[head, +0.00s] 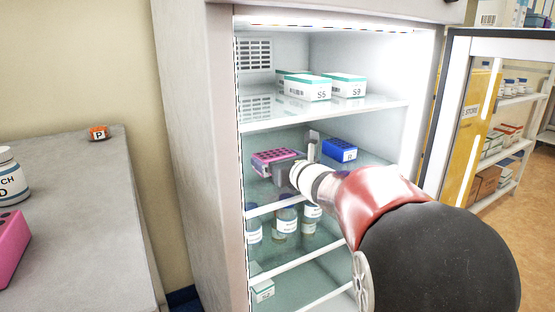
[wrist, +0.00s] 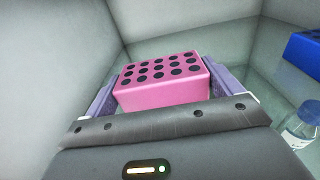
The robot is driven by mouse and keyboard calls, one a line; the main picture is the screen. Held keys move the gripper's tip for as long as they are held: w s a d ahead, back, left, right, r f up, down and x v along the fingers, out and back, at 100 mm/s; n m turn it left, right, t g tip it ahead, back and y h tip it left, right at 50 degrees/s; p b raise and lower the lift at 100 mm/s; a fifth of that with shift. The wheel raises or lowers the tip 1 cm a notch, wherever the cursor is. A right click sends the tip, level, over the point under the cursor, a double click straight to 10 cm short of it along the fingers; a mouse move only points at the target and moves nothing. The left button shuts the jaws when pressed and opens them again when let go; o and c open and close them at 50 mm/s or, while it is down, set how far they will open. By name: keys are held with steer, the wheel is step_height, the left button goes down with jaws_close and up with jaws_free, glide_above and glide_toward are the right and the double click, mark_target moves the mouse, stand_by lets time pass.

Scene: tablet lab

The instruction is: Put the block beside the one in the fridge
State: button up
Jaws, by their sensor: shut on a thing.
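A pink block (head: 273,157) with dark round holes is inside the open fridge at the middle shelf level, on the left side. It also shows in the wrist view (wrist: 160,94), between the two fingers. My gripper (head: 280,163) is shut on it from both sides. A blue block (head: 340,150) sits on the same shelf to the right, apart from the pink one; its edge shows in the wrist view (wrist: 306,50). I cannot tell whether the pink block touches the shelf. My arm hides part of the shelf's right side.
White boxes (head: 308,88) stand on the shelf above. Bottles (head: 286,216) stand on the shelf below. The fridge door (head: 470,120) is open at the right. Another pink block (head: 10,245) and a white jar (head: 10,178) are on the bench at left.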

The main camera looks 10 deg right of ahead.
steer(key=shift+f+b, duration=0.7)
steer(key=shift+b, duration=0.2)
steer(key=o, duration=0.9)
steer(key=shift+o, duration=0.2)
steer(key=shift+r, duration=0.1)
